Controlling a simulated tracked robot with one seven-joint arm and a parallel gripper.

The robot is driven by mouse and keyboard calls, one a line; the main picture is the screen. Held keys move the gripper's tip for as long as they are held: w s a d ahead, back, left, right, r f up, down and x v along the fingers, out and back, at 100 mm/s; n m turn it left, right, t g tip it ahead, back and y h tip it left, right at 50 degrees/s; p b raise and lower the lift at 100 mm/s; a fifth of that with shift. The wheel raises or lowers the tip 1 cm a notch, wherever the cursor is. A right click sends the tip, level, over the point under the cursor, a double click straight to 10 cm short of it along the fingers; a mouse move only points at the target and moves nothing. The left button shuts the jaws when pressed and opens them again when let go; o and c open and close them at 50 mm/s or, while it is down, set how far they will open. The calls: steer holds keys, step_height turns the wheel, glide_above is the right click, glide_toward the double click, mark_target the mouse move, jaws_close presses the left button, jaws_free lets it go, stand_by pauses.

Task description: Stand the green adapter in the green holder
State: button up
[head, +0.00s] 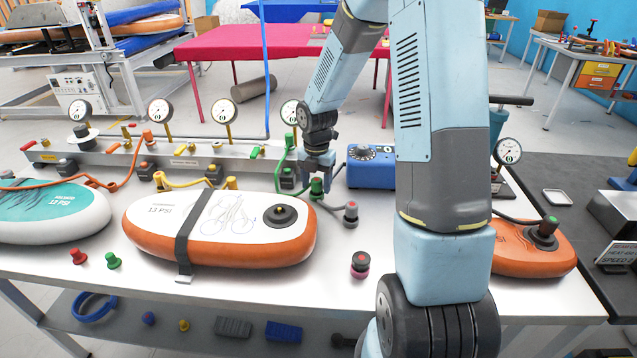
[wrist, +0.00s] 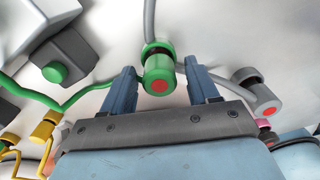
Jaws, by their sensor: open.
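The green adapter (head: 316,187) stands on the white table below my gripper (head: 318,170). In the wrist view the green adapter (wrist: 160,76), with a red centre on its end, lies between the two spread blue fingers of my gripper (wrist: 159,72), with gaps on both sides. A dark block with a green part (head: 288,180), which looks like the green holder, is just left of the adapter. It also shows in the wrist view (wrist: 58,65), left of the fingers. The adapter's lower end is partly hidden.
A grey adapter (head: 351,214) is close by on the right, with hoses around it. An orange-rimmed board (head: 220,225) lies front left. A blue box (head: 371,166) stands right, gauges (head: 226,112) behind. A green plug (head: 113,261) and red plug (head: 78,257) stand at the front.

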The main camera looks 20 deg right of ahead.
mark_target(317, 180)
step_height(317, 180, up, 12)
steer(key=s+r+m+t, duration=0.3)
steer(key=s+r+m, duration=0.5)
steer(key=s+m, duration=0.5)
steer(key=s+r+m+t, duration=0.2)
steer(key=s+r+m, duration=0.7)
steer(key=s+m, duration=0.4)
steer(key=shift+s+d+r+m+t, duration=0.2)
steer(key=shift+s+d+m+t, duration=0.2)
steer(key=shift+m, duration=0.6)
